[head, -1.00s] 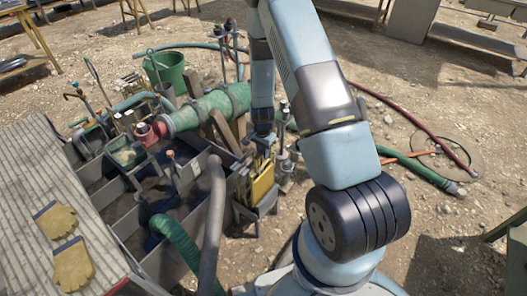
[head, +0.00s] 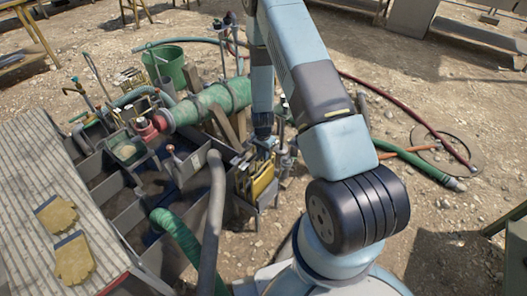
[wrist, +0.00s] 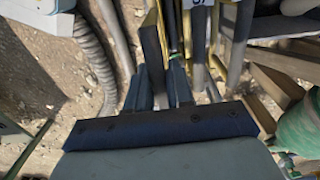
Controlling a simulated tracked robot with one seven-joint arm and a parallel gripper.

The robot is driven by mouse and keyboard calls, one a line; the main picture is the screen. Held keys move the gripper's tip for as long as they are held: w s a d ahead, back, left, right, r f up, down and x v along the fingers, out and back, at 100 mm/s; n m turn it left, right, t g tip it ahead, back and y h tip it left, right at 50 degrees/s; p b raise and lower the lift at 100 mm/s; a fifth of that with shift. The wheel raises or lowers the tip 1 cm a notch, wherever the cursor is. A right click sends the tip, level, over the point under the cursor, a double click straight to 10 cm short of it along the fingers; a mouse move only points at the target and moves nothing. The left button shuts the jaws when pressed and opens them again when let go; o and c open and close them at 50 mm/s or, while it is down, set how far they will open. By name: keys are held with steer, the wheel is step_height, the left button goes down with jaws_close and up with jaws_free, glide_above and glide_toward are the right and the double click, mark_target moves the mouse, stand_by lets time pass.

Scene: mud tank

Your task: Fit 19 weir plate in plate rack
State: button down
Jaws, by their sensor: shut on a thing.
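My gripper (head: 263,143) reaches down to the plate rack (head: 246,204) beside the tank's near right corner. In the wrist view, my gripper's two fingers (wrist: 160,88) are shut on a narrow dark brown weir plate (wrist: 153,45), seen nearly edge-on between them. Several yellow plates (head: 262,184) stand upright in the rack, just below the gripper.
The mud tank with grey dividers (head: 128,205) lies left of the rack. A thick grey hose (head: 213,215) and a green pipe (head: 215,103) run close by. Yellow gloves (head: 73,258) lie on the slatted deck. A green bucket (head: 165,66) stands behind.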

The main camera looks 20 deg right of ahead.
steer(key=shift+f, duration=2.35)
stand_by(1.0)
steer(key=c, duration=0.9)
jaws_free()
step_height(320, 180, up, 14)
steer(key=shift+w+a+f, duration=0.1)
steer(key=shift+f, duration=0.1)
